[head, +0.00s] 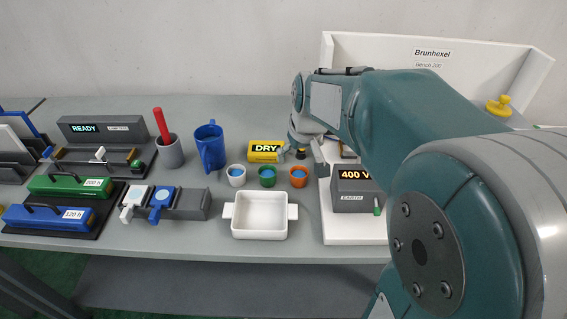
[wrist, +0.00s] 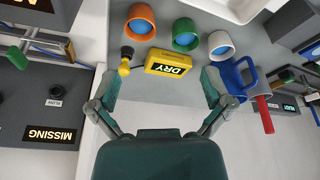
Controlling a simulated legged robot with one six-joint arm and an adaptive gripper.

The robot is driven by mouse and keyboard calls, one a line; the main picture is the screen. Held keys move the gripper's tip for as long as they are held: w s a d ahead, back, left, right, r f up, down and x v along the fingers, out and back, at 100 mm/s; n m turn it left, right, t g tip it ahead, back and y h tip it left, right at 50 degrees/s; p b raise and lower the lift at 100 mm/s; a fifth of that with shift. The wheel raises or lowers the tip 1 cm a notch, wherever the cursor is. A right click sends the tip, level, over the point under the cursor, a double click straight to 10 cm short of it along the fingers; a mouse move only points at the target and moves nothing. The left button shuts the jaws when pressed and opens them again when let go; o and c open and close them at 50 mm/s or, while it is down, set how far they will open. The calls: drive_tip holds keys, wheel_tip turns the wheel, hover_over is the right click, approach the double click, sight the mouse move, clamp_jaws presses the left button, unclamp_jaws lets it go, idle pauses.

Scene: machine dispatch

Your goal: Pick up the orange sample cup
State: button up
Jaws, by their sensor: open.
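The orange sample cup (head: 298,176) stands on the grey bench at the right end of a row of three small cups, with blue contents. It also shows in the wrist view (wrist: 140,24) at the top, left of the green and white cups. The green cup (head: 267,177) is beside it and the white cup (head: 236,176) is further left. My gripper (wrist: 158,88) is open and empty in the wrist view, its fingers spread apart. The orange cup lies beyond the fingertips, not between them. In the head view my arm hides most of the gripper.
A yellow DRY box (head: 265,151) and a small black-and-yellow item (wrist: 126,60) are behind the cups. The 400 V unit (head: 357,190) stands right of the orange cup. A white tray (head: 260,233) is in front. A blue jug (head: 209,148) is left.

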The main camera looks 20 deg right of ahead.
drive_tip(key=w+d+f, duration=0.3)
drive_tip(key=d, duration=0.1)
approach(299, 173)
drive_tip(key=shift+w+a+f+g, duration=0.1)
drive_tip(key=shift+a+f+g, duration=0.2)
drive_tip(key=shift+a+f, duration=0.6)
drive_tip(key=shift+w+d+f, duration=0.1)
drive_tip(key=shift+d+f, duration=0.25)
drive_tip(key=shift+f, duration=0.25)
drive_tip(key=x, duration=0.4)
drive_tip(key=shift+d, duration=0.35)
drive_tip(key=shift+a+f, duration=0.2)
drive_tip(key=shift+f, duration=0.15)
drive_tip(key=shift+a, duration=0.15)
drive_tip(key=c, duration=0.4)
drive_tip(key=shift+d, duration=0.2)
drive_tip(key=c, duration=0.7)
